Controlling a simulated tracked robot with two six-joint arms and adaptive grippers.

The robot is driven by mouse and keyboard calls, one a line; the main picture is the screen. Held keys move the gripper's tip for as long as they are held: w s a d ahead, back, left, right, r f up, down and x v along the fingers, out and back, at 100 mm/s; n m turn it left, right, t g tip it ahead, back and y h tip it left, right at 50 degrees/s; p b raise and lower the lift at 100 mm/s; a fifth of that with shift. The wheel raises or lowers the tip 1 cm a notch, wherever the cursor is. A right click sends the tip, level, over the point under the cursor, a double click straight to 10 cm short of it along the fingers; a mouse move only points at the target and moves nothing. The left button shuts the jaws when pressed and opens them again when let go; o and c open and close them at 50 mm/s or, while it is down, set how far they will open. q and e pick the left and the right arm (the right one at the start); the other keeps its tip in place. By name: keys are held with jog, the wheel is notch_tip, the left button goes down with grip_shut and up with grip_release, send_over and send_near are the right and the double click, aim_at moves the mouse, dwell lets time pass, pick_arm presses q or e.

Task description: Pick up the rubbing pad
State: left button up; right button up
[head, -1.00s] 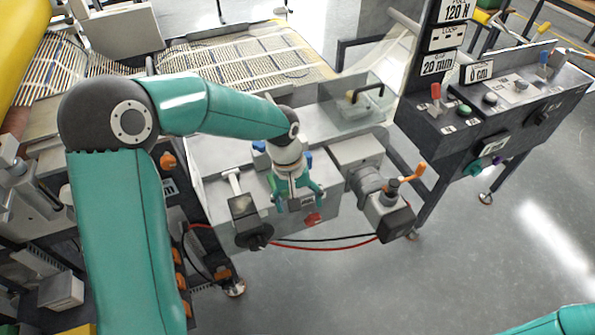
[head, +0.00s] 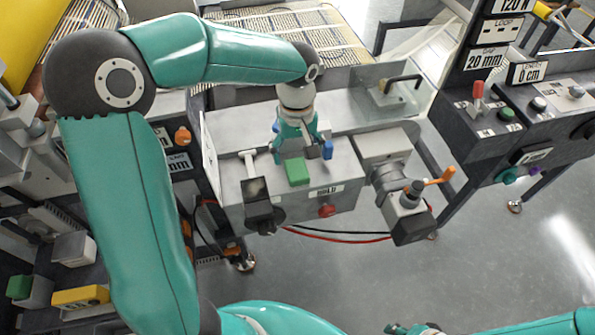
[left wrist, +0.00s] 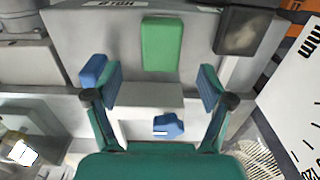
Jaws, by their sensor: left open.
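A green block (head: 298,172) lies on top of the grey machine box, near its front edge. It also shows in the left wrist view (left wrist: 161,43). A blue piece (head: 327,150) sits to its right, and another small blue piece (left wrist: 168,125) lies on a pale block. I cannot tell for certain which of these is the rubbing pad. My left gripper (head: 297,147) points down over the box. In the left wrist view its fingers (left wrist: 161,86) are spread, with nothing held between them. A teal part at the bottom edge (head: 412,329) seems to be my right gripper, mostly cut off.
A black knob unit (head: 260,205) stands left of the green block. A grey motor with an orange handle (head: 405,200) stands to the right. A clear guard (head: 392,95) is behind. A red button (head: 327,210) is on the box front. Open floor lies in front.

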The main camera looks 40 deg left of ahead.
aim_at(297, 168)
pick_arm(q)
jog(key=shift+s+d+f+p, duration=0.1)
jog(key=shift+f+p, duration=0.1)
jog(key=shift+f, duration=1.4)
jog(key=shift+s+f+p, duration=0.1)
jog(key=shift+f+p, duration=0.05)
jog(key=shift+f, duration=1.4)
jog(key=c, duration=1.3)
